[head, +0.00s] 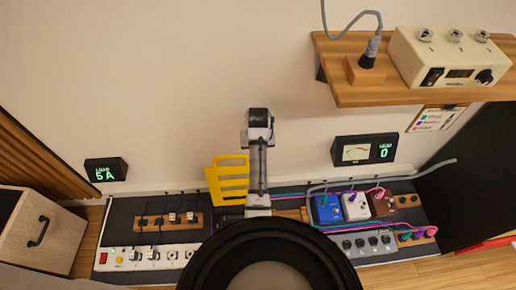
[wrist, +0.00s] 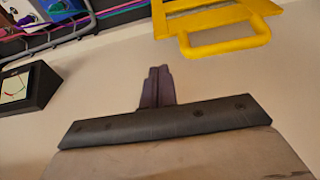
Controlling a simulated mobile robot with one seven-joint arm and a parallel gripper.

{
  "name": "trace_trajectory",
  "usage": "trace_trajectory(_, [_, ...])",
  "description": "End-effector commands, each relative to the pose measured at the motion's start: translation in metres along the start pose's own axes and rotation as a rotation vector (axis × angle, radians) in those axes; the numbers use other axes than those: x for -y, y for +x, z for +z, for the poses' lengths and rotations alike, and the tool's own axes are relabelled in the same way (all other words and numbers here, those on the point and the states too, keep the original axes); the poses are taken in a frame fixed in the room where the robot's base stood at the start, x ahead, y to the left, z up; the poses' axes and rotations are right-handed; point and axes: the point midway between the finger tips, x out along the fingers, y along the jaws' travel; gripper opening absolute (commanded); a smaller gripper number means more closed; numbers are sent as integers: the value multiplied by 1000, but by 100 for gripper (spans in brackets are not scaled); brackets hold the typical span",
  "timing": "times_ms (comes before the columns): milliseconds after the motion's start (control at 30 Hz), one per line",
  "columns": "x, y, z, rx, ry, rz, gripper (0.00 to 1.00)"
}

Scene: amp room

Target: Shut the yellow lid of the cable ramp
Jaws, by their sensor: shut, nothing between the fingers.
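The yellow lid (head: 228,180) stands raised, nearly upright, near the back wall in the head view, just left of my arm. It has slot openings and a handle-like loop. In the wrist view the lid (wrist: 225,38) is at the upper right, to the right of my gripper (wrist: 160,72). My gripper is shut and empty, its fingers together, with a visible gap between them and the lid. In the head view my arm comes down beside the lid, and the fingertips cannot be made out. The cable ramp's body is mostly hidden behind my arm and the dark round part.
A power strip (head: 150,257) and plugs lie left. Blue (head: 327,209), white (head: 355,207) and brown (head: 382,204) pedals with cables stand right. A meter (head: 364,149) is on the wall. A wooden shelf (head: 365,92) juts out upper right.

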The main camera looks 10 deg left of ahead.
Motion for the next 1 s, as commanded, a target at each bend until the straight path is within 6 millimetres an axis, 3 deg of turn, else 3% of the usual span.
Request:
trace_trajectory(600, [1, 90, 0, -1, -1, 0, 0])
trace_trajectory(1000, [0, 97, 0, -3, -1, 0, 0])
